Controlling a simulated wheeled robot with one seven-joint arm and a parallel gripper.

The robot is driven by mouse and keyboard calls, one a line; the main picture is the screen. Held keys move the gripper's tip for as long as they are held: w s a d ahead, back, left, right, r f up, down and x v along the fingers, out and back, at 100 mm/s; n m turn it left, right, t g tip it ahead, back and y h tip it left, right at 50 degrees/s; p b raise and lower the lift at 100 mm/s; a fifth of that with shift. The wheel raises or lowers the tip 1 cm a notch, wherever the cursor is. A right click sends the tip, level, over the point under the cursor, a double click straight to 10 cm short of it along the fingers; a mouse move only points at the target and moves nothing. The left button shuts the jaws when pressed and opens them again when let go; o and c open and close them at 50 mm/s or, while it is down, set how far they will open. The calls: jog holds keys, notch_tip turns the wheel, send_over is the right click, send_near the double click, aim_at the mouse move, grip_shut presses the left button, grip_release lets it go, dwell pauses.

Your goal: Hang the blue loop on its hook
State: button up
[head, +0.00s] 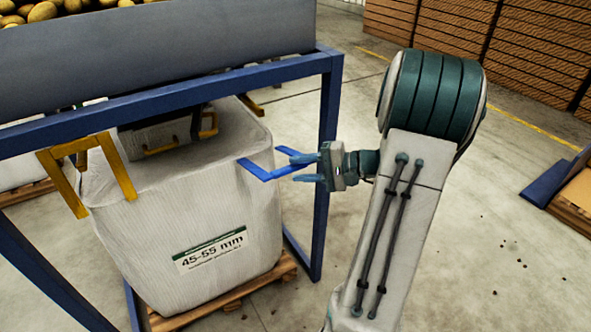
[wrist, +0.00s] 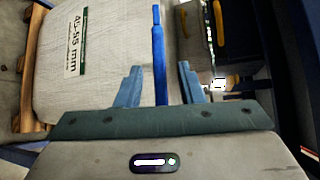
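The blue loop (head: 262,173) sticks out from the right top corner of the white big bag (head: 178,215), which is labelled 45-55 mm. My gripper (head: 297,167) is at the loop's right end, its fingers apart. In the wrist view the blue loop (wrist: 157,45) runs as a narrow strap between the two spread fingers of my gripper (wrist: 158,72), with a gap on each side. I cannot pick out the loop's hook for certain in either view.
A blue frame post (head: 328,165) stands just behind the gripper. A yellow loop (head: 122,168) is at the bag's left corner. The grey hopper (head: 160,45) with potatoes is above. The bag stands on a wooden pallet (head: 225,300). Floor to the right is mostly clear.

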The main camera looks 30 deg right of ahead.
jog(key=shift+x, duration=0.9)
jog(key=shift+c, duration=0.3)
